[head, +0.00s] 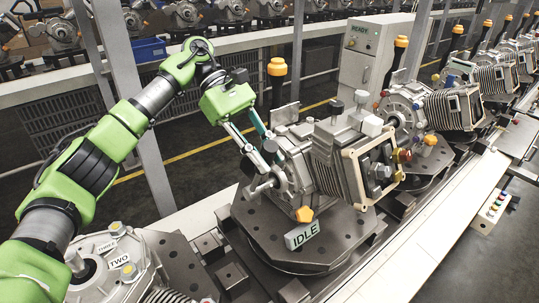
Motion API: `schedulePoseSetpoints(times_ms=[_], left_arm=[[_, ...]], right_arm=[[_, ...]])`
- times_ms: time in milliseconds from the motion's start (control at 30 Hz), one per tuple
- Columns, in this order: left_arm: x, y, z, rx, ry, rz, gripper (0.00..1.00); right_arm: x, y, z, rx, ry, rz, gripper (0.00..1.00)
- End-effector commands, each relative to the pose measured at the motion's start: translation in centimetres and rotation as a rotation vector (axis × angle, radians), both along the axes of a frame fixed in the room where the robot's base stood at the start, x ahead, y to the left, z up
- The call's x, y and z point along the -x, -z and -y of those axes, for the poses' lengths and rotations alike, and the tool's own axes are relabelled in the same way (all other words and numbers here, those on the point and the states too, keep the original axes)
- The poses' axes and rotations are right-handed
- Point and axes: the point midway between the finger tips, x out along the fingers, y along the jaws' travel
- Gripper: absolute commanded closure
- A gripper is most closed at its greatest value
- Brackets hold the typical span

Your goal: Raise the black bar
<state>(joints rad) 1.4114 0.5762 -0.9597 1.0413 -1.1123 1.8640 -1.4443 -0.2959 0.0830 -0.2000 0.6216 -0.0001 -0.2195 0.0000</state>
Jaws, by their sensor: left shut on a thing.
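The black bar (246,167) shows as a small dark piece at the left side of the grey engine unit (296,165); much of it is hidden by my fingers. My left gripper (262,158) reaches down from the upper left and is shut on it. The engine unit sits on a dark round fixture plate (330,240). My right gripper is not in view.
Several similar units line the conveyor to the right. A grey cabinet (365,62) stands behind, and a button box (494,207) at right.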

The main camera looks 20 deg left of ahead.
Motion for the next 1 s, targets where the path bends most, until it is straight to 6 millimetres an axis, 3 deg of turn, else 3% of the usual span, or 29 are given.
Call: schedulePoseSetpoints(times_ms=[400,433,500,833,1000], left_arm=[[0.1,0.3,0.0,0.001,-0.001,-0.009,1.00],[0.1,0.3,0.0,0.001,-0.001,-0.009,0.72],[0.1,0.3,0.0,0.001,-0.001,-0.009,0.62],[0.0,0.0,-0.1,0.001,-0.002,-0.005,0.62],[-0.5,-1.3,-1.3,0.002,-0.005,-0.004,0.62]], right_arm=[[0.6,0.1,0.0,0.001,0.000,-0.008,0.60],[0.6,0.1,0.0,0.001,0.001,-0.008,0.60],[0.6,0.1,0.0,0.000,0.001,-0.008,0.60],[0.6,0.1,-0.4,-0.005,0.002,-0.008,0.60],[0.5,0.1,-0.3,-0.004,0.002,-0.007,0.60]])
